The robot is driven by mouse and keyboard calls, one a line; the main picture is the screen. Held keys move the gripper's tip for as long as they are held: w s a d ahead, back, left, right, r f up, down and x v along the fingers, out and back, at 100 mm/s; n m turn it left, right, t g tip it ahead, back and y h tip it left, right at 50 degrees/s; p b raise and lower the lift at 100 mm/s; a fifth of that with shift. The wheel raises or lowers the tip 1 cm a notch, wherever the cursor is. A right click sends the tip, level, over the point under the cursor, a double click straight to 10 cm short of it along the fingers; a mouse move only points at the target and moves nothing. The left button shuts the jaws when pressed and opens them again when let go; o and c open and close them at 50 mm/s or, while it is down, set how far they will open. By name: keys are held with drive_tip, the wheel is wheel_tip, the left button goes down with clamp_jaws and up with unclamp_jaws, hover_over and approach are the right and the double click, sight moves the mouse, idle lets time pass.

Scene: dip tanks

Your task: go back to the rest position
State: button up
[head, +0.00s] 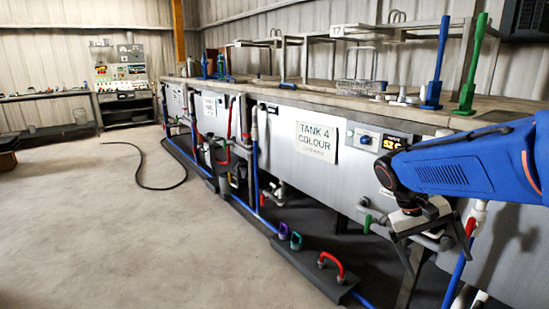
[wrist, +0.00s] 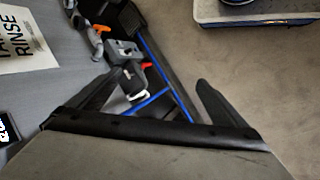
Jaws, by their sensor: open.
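My gripper (head: 428,252) hangs at the end of my blue arm at the right of the head view, in front of the tank fronts. Its dark fingers point downward and are spread apart. In the wrist view my gripper (wrist: 155,80) shows two dark fingers wide apart, with nothing between them but pipes and floor farther off. It looks empty.
The tank row, with a "TANK 4 COLOUR" sign (head: 317,142), runs along the right. Blue and green upright levers (head: 437,65) stand on top. Pipes and valves line the lower front. A black hose (head: 150,187) lies on the floor; the left floor is open.

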drive_tip(key=s+a+f+n+t+y, duration=0.2)
drive_tip(key=s+a+t+y, duration=0.3)
drive_tip(key=s+a, duration=0.5)
drive_tip(key=shift+s+a+f+t, duration=0.15)
drive_tip(key=shift+s+f+t, duration=0.3)
drive_tip(key=shift+s+t, duration=0.95)
drive_tip(key=shift+s+g, duration=0.3)
idle(5.3)
